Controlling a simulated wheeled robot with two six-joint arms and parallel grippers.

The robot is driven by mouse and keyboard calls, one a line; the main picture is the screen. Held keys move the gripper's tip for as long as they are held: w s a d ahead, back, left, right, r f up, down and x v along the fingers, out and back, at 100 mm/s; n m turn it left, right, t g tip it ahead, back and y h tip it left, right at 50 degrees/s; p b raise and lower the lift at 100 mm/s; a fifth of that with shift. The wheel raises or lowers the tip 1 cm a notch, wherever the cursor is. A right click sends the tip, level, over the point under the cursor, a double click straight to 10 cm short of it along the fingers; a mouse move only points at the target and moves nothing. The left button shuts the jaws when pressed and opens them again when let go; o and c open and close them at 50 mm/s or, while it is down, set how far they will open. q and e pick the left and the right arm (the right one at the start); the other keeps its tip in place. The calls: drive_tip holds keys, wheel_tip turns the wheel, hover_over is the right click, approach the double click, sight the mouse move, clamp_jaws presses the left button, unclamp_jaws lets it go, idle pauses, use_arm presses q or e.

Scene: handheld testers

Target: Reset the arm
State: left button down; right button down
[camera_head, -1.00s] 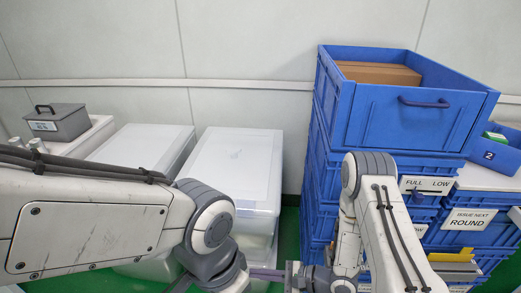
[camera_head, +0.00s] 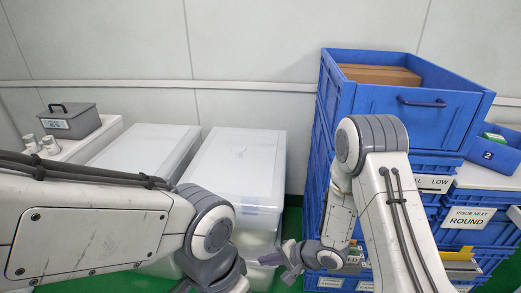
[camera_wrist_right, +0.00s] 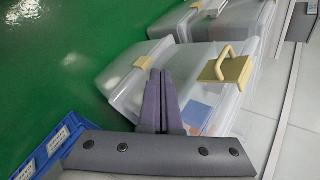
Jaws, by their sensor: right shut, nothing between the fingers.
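My right arm comes in from the lower right of the head view and bends down in front of the blue crate stack. Its gripper (camera_head: 270,259) points left, in front of the clear-sided bins. In the right wrist view the two purple fingers (camera_wrist_right: 160,78) lie together, shut with nothing between them. They appear in front of a clear bin (camera_wrist_right: 200,85) with a yellow latch; I cannot tell the gap between them. My left arm crosses the lower left of the head view. Its gripper is below the picture edge.
White-lidded clear bins (camera_head: 238,165) stand by the wall. The blue crate stack (camera_head: 400,118) is at right, with a brown box (camera_head: 380,75) in its top crate. A small blue bin (camera_head: 492,152) stands farther right. A grey case (camera_head: 70,122) sits on a white surface at left.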

drive_tip(key=s+d+r+n+h, duration=0.25)
drive_tip(key=r+n+h, duration=0.5)
drive_tip(key=r, duration=0.45)
drive_tip(key=s+r+n+g, duration=0.2)
drive_tip(key=s+r+n, duration=0.2)
drive_tip(key=s, duration=0.6)
drive_tip(key=s+r+n+g, duration=0.2)
drive_tip(key=s+r+n, duration=0.25)
drive_tip(key=s, duration=0.55)
wheel_tip(320, 180, up, 20)
drive_tip(key=p, duration=1.9)
drive_tip(key=shift+s+d+f, duration=0.25)
drive_tip(key=shift+s, duration=0.05)
